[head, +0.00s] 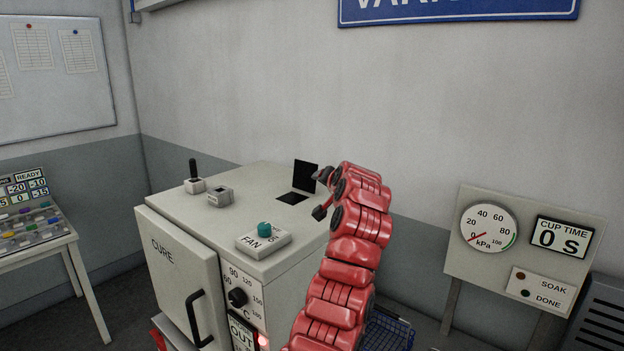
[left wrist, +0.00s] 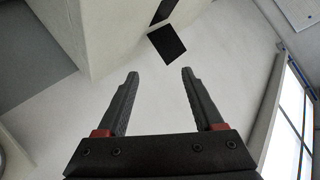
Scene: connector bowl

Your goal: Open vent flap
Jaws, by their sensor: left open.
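The vent flap (head: 305,174) is a black plate standing up from the top of the white CURE oven (head: 255,190). A dark square opening (head: 292,198) shows in the oven top in front of it. My left gripper (head: 319,194) is at the right edge of the oven top, just right of the flap and opening. Its fingers are spread and empty. In the left wrist view, the flap (left wrist: 167,40) lies beyond the fingertips and between their lines, apart from both fingers. My right gripper is not in view.
On the oven top are a black-handled lever (head: 194,177), a small grey block (head: 220,197) and a FAN box with a green knob (head: 264,229). A gauge panel (head: 460,270) stands at the right. A button table (head: 40,225) is at the left.

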